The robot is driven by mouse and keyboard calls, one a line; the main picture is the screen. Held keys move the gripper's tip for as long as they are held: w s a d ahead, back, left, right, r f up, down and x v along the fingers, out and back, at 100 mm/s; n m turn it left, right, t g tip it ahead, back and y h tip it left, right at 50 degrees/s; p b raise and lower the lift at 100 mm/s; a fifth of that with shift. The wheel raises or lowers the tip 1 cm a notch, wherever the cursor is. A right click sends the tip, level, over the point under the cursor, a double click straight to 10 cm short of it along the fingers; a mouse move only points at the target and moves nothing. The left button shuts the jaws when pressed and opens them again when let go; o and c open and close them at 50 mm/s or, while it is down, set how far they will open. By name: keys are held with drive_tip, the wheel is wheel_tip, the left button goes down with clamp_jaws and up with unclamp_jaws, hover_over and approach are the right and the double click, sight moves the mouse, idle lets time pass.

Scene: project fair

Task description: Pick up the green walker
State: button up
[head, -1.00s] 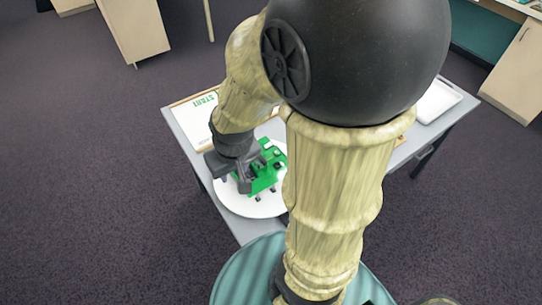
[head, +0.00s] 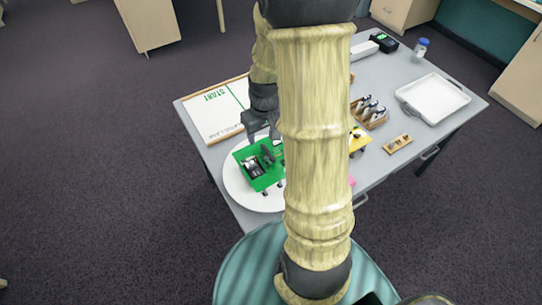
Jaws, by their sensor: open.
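The green walker (head: 256,170), a boxy green thing with dark parts on top and small dark feet, stands on a white round disc (head: 242,198) at the table's near left. My arm covers the disc's right part. My gripper (head: 262,135) is open and empty. It points down just behind the walker in the picture. Whether its fingers touch the walker cannot be told.
A white board marked START (head: 205,115) lies behind the disc. Right of my arm are a yellow thing (head: 358,141), a wooden holder with several items (head: 371,115), a small wooden block (head: 398,143), a white tray (head: 436,97), a bottle (head: 420,49) and a black device (head: 383,42).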

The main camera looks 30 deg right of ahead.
sight(267, 152)
drive_tip(key=d, duration=0.1)
drive_tip(key=w+d+f, duration=0.1)
drive_tip(key=d, duration=0.2)
drive_tip(key=shift+w+f+p, duration=0.15)
drive_tip(key=shift+w+p, duration=0.15)
drive_tip(key=shift+w, duration=0.1)
drive_tip(key=shift+f, duration=0.1)
drive_tip(key=shift+w+f+p, duration=0.25)
drive_tip(key=shift+f+p, duration=0.2)
drive_tip(key=shift+f, duration=1.55)
drive_tip(key=shift+w+f+p, duration=0.25)
drive_tip(key=shift+f+p, duration=0.25)
drive_tip(key=shift+f, duration=1.45)
drive_tip(key=shift+w+f+p, duration=0.25)
drive_tip(key=shift+f+p, duration=0.2)
drive_tip(key=shift+f, duration=1.55)
drive_tip(key=shift+a+f, duration=0.1)
drive_tip(key=shift+w+a+f+p, duration=0.1)
drive_tip(key=shift+w+f+p, duration=0.15)
drive_tip(key=shift+f+p, duration=0.35)
drive_tip(key=shift+w+f+p, duration=0.2)
drive_tip(key=shift+f+p, duration=0.25)
drive_tip(key=shift+f, duration=0.25)
drive_tip(key=shift+w+f+p, duration=0.15)
drive_tip(key=shift+f+p, duration=0.15)
drive_tip(key=shift+f, duration=0.85)
